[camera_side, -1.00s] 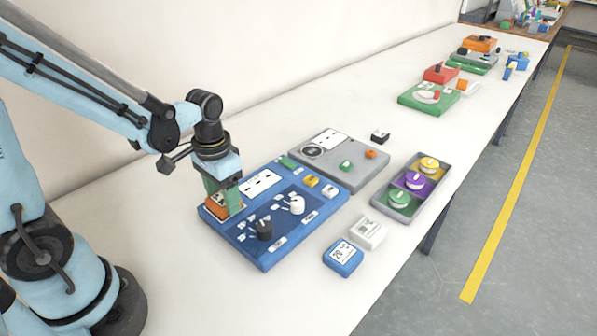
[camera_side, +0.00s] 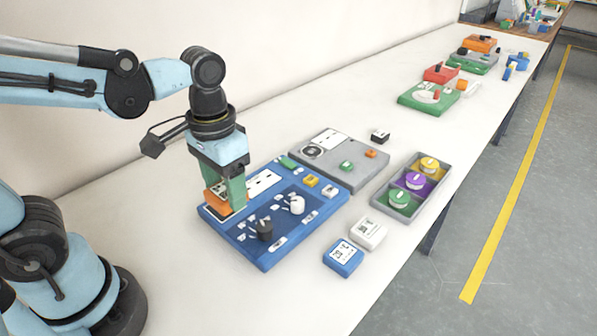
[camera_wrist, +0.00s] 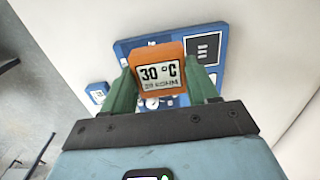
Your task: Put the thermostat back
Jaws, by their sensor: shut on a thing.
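An orange thermostat (camera_side: 216,201) with a white "30 °C" display shows facing the camera in the wrist view (camera_wrist: 160,72). My gripper (camera_side: 222,199) is shut on it, with a green finger on each side. The thermostat is over the left end of the blue board (camera_side: 263,262); it appears slightly above the surface, and the gap is hard to judge. A white-edged area of the board shows beside it, and the spot beneath is mostly hidden.
A blue thermostat (camera_side: 343,258) and a white one (camera_side: 369,234) lie right of the board. The table front left is clear.

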